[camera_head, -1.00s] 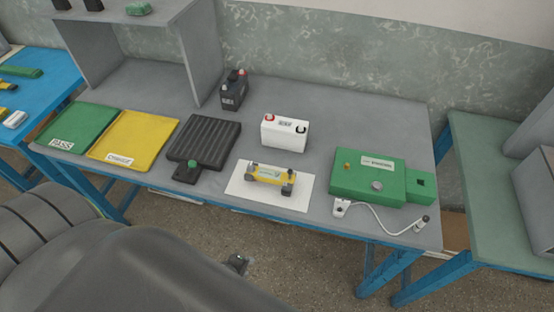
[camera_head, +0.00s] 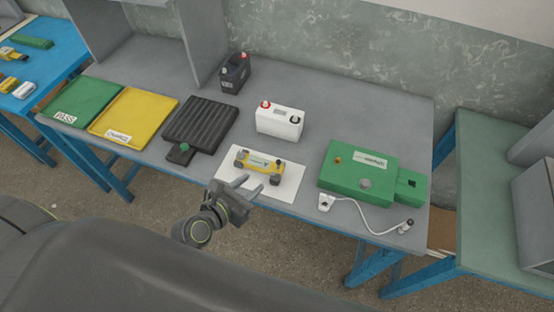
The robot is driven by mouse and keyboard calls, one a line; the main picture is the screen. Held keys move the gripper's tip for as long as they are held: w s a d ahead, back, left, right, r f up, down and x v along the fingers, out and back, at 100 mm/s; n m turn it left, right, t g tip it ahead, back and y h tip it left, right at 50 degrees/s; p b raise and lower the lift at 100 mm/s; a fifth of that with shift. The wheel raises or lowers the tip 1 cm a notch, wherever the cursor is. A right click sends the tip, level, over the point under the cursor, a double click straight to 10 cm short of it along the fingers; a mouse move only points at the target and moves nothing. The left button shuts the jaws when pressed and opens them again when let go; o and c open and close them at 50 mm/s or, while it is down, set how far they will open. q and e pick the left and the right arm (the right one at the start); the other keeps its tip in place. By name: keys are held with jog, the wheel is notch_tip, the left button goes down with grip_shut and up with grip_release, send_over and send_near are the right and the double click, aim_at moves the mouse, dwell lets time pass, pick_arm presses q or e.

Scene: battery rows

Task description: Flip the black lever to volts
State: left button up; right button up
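A green tester box (camera_head: 345,178) with a white label, a small orange knob and a grey knob stands at the right of the grey bench. A smaller green block (camera_head: 411,188) sits on its right side and bears a small dark part, too small to make out as a lever. No black lever or volts marking is legible. My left gripper (camera_head: 249,186) is open and empty at the bench's front edge, left of the tester. Its fingers point at the white sheet with the yellow device. My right gripper is not in view.
A yellow device (camera_head: 260,164) lies on a white sheet (camera_head: 291,182). Behind it stand a white battery (camera_head: 280,124) and a dark battery (camera_head: 234,75). A black ribbed pad (camera_head: 200,122), yellow tray (camera_head: 130,117) and green tray (camera_head: 75,105) lie left. A white cable (camera_head: 362,221) runs before the tester.

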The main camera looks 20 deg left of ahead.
aim_at(277, 163)
pick_arm(q)
jog(key=x, duration=1.4)
jog(key=shift+w+f+p, duration=0.1)
jog(key=shift+f+p, duration=0.05)
jog(key=shift+p, duration=0.2)
grip_shut()
